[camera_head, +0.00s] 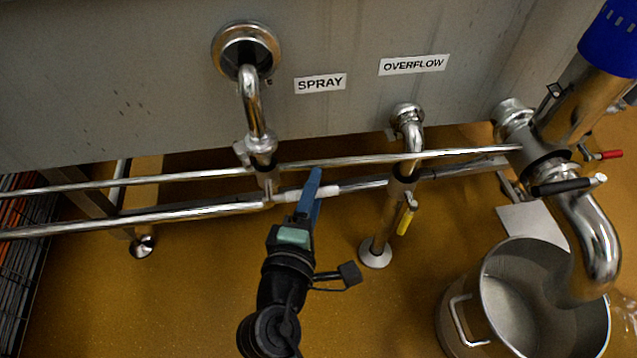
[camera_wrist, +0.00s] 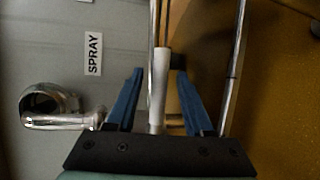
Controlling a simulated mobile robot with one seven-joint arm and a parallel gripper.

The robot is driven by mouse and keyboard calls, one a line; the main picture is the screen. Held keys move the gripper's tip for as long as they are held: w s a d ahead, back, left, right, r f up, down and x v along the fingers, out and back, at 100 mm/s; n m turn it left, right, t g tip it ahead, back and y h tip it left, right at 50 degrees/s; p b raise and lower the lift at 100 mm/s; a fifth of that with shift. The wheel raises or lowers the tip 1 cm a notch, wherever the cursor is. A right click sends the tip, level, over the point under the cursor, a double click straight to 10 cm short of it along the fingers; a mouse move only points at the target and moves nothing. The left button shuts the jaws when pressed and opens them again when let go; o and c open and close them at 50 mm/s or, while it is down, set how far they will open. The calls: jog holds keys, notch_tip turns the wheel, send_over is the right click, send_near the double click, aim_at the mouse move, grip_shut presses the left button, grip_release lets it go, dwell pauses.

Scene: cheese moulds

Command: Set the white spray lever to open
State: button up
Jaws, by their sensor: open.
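The white spray lever (camera_head: 328,189) extends roughly horizontally to the right from the spray pipe (camera_head: 251,100), below the SPRAY label (camera_head: 320,83). In the wrist view the white lever (camera_wrist: 158,85) runs up the picture between my two blue fingers. My gripper (camera_head: 312,186) is open, with its fingers at the lever and one covering part of it in the head view. In the wrist view my gripper (camera_wrist: 159,92) has a finger on each side of the lever, with gaps visible. The lever's joint with the valve is partly hidden.
Two metal rails (camera_head: 180,181) run along the tank (camera_head: 120,80) near the lever. To the right are an overflow pipe (camera_head: 408,130) with a yellow lever (camera_head: 406,220), a black-handled valve (camera_head: 562,186), a red lever (camera_head: 606,155) and a steel pot (camera_head: 462,330).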

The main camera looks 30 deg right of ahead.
jog(key=x, duration=0.3)
jog(key=shift+w+b, duration=0.1)
jog(key=shift+b, duration=0.3)
grip_shut()
dwell(1.1)
